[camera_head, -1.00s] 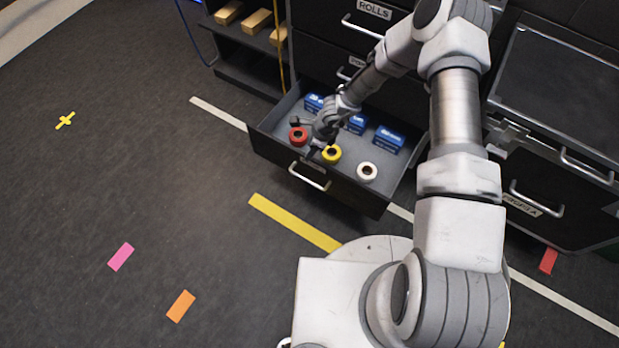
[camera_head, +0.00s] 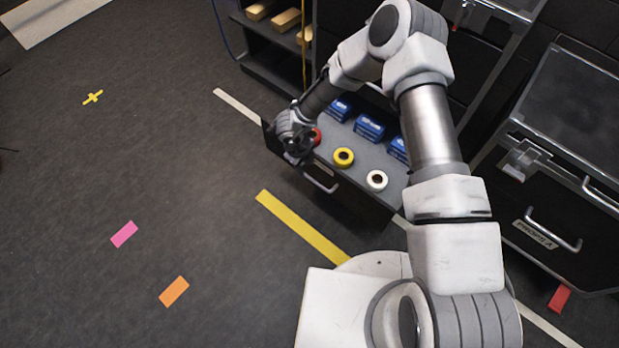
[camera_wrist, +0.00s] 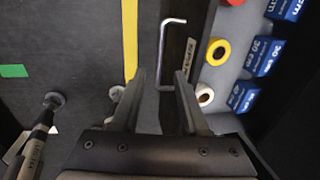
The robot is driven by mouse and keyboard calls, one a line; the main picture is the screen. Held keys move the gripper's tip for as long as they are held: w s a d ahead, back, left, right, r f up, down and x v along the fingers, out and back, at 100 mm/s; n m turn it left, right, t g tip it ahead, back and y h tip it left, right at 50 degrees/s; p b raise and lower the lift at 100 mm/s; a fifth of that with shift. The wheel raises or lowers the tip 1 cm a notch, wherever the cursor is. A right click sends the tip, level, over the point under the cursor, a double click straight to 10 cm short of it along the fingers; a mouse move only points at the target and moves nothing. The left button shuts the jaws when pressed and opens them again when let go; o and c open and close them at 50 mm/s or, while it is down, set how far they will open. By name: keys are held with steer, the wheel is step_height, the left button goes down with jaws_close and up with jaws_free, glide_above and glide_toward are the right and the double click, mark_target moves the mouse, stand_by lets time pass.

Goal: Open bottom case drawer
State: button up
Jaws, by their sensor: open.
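The bottom drawer of the black case stands pulled out, with its front panel (camera_head: 350,203) towards the floor and a silver bar handle (camera_head: 320,185) on it. In the wrist view the handle (camera_wrist: 163,50) lies ahead of and between my two fingers, its near end close to them. My gripper (camera_head: 297,158) is open and empty, by the drawer's left front corner; it also shows in the wrist view (camera_wrist: 162,85). Inside are a red roll (camera_head: 316,136), partly hidden by my gripper, a yellow roll (camera_head: 343,157), a white roll (camera_head: 377,180) and blue boxes (camera_head: 369,126).
A shelf with wooden blocks (camera_head: 286,21) stands left of the case. Another black case (camera_head: 550,225) with a handle stands at the right.

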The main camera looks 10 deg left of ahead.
mark_target(310, 178)
steer(key=f+b, duration=0.1)
steer(key=f, duration=0.2)
steer(key=w+f+b, duration=0.1)
steer(key=f, duration=0.2)
steer(key=d+f+b, duration=0.1)
steer(key=f, duration=0.2)
steer(key=shift+w+f, duration=0.15)
steer(key=shift+w, duration=0.15)
jaws_close()
stand_by(0.9)
